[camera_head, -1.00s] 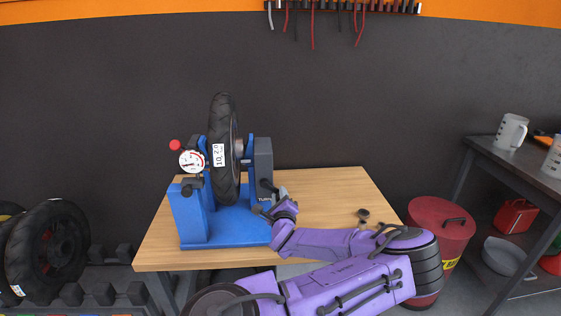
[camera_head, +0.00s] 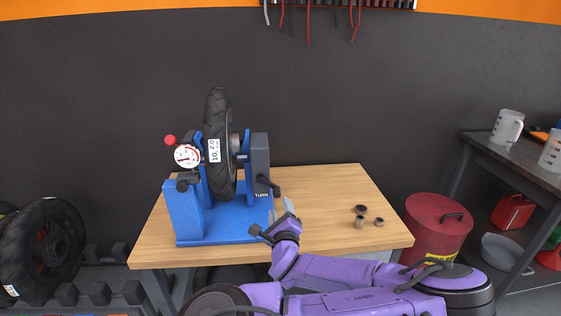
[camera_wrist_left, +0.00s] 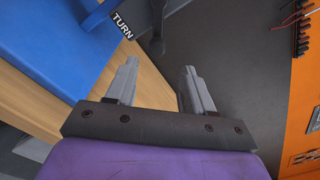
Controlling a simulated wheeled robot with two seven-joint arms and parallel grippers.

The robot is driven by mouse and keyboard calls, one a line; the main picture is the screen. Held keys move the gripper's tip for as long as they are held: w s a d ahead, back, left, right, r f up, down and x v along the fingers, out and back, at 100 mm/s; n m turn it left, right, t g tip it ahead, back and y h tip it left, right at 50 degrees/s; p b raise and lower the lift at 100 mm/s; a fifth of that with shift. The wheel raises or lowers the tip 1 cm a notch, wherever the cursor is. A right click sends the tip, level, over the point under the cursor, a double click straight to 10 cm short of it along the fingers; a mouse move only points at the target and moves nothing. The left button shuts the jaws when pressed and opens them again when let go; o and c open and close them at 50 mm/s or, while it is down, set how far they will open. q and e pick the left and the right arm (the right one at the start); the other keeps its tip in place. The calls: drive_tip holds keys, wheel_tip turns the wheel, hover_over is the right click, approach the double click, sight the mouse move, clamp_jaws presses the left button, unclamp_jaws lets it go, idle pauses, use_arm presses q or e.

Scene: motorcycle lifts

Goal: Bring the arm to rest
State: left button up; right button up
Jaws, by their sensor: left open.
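My left gripper (camera_head: 280,211) is open and empty near the front edge of the wooden table (camera_head: 330,190), just right of the blue wheel stand (camera_head: 187,215). In the left wrist view its two grey fingers (camera_wrist_left: 160,68) are spread with nothing between them. A black crank handle (camera_head: 268,184) on the stand, near the word TURN, is just beyond the fingers. My purple arm runs from the gripper down to the lower right. My right gripper does not show.
The stand holds an upright black tyre (camera_head: 219,145) with a dial gauge (camera_head: 187,156). Several small dark metal parts (camera_head: 360,221) lie on the table's right side. A red drum (camera_head: 437,228) stands right of the table. Spare tyres (camera_head: 45,250) are at the left.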

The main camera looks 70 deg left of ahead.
use_arm(q)
drive_tip(key=shift+s+d, duration=0.15)
drive_tip(key=shift+d, duration=0.2)
idle(0.4)
drive_tip(key=s+d+f+n+h, duration=0.2)
drive_tip(key=d+f+n+h, duration=0.2)
drive_tip(key=d+f+n, duration=0.45)
drive_tip(key=s+d+f+n+h, duration=0.2)
drive_tip(key=d+f+n+h, duration=0.3)
drive_tip(key=f, duration=0.7)
drive_tip(key=s+d+f+n+g+h, duration=0.1)
drive_tip(key=d+f+n+h, duration=0.1)
drive_tip(key=d, duration=0.6)
drive_tip(key=s+d+f+n+h, duration=0.1)
drive_tip(key=d+f+n+h, duration=0.2)
drive_tip(key=d+f, duration=0.2)
drive_tip(key=d, duration=0.3)
drive_tip(key=shift+s+f+g, duration=0.15)
drive_tip(key=shift+g, duration=0.25)
